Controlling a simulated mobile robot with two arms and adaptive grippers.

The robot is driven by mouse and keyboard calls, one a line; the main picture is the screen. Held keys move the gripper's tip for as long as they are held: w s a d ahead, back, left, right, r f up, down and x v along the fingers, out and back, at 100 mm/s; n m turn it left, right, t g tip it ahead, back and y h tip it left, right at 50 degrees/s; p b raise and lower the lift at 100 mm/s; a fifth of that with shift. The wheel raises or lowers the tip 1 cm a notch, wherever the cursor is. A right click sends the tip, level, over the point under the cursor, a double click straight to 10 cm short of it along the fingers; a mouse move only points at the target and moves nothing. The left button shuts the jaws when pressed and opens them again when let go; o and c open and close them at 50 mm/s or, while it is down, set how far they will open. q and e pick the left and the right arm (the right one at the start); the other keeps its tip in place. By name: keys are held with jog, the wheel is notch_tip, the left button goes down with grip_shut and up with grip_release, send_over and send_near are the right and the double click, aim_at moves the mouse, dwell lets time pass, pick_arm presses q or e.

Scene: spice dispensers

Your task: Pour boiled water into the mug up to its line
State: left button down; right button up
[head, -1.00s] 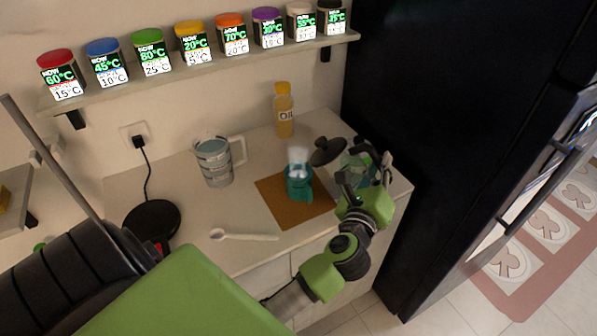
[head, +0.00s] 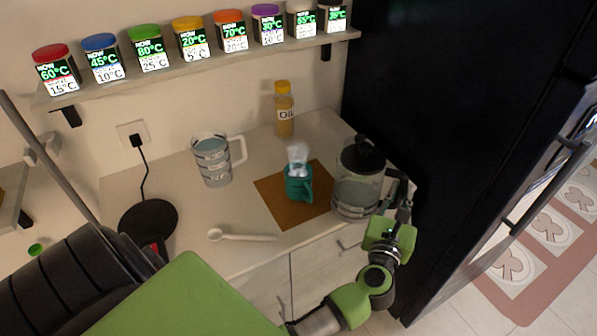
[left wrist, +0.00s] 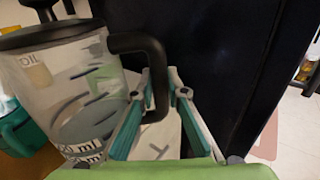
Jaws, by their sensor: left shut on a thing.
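The teal mug (head: 299,188) stands on a brown mat (head: 277,205), with pale steam above it. Its line and the water level inside cannot be made out. A clear kettle (head: 356,192) with a black lid (head: 363,156) is upright, just right of the mug; I cannot tell if its base touches the counter. My left gripper (head: 397,196) is shut on the kettle's black handle (left wrist: 154,72), on the kettle's right side. In the left wrist view, volume marks show on the kettle (left wrist: 75,95) and the mug (left wrist: 22,128) is partly cut off at left. My right gripper is not in view.
A clear measuring jug (head: 212,162) stands left of the mat, and an oil bottle (head: 284,110) behind it. A white spoon (head: 240,236) lies in front. A black round base (head: 148,220) is at left. The dark fridge (head: 440,120) closes off the right side.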

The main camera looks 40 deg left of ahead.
aim_at(405, 180)
pick_arm(q)
jog(key=shift+r+p, duration=2.25)
jog(key=shift+r, duration=0.45)
jog(key=shift+f, duration=0.1)
